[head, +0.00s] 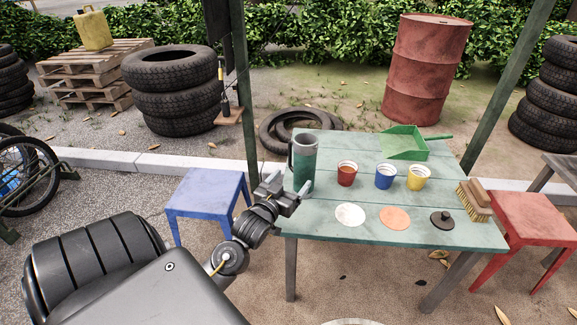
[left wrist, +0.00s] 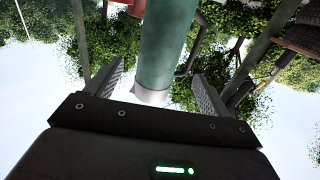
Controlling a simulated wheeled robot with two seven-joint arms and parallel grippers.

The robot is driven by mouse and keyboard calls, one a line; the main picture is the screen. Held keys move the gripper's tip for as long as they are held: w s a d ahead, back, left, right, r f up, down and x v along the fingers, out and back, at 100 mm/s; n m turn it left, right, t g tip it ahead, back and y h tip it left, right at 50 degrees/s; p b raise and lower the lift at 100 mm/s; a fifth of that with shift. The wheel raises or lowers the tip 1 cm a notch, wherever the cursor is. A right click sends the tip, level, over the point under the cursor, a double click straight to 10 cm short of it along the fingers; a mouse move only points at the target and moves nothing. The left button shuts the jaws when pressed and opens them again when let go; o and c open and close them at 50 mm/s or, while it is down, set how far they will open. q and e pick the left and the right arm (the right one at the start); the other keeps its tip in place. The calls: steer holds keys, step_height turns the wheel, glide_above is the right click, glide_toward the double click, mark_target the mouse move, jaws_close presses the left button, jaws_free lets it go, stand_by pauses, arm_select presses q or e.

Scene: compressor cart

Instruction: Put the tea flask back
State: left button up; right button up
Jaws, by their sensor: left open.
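The tea flask (head: 303,165), a green cylinder with a grey upper part and a side handle, stands upright at the left end of the green table (head: 335,222). My left gripper (head: 291,186) is at the table's left edge, right beside the lower part of the flask. In the left wrist view the flask (left wrist: 165,45) shows between and beyond the spread fingers of the left gripper (left wrist: 160,78), with its handle on the right. The fingers are open; I cannot tell whether either one touches it. My right gripper is not in view.
Red, blue and yellow cups (head: 384,176), a white disc (head: 350,214), an orange disc (head: 394,218), a black lid (head: 442,220), a brush (head: 475,200) and a green dustpan (head: 405,143) occupy the table. A blue stool (head: 208,192) stands left, a red stool (head: 535,222) right.

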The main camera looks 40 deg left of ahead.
arm_select(q)
steer(key=s+d+f+m+g+h, duration=0.3)
steer(key=s+d+f, duration=0.2)
steer(key=s+d, duration=0.3)
steer(key=s+d+f+m+g+h, duration=0.3)
steer(key=s+d, duration=0.5)
steer(key=d, duration=0.9)
steer(key=shift+s+f+m+g+h, duration=0.25)
steer(key=shift+f+m+g+h, duration=0.15)
steer(key=shift+f+g+h, duration=0.35)
steer(key=shift+f, duration=0.1)
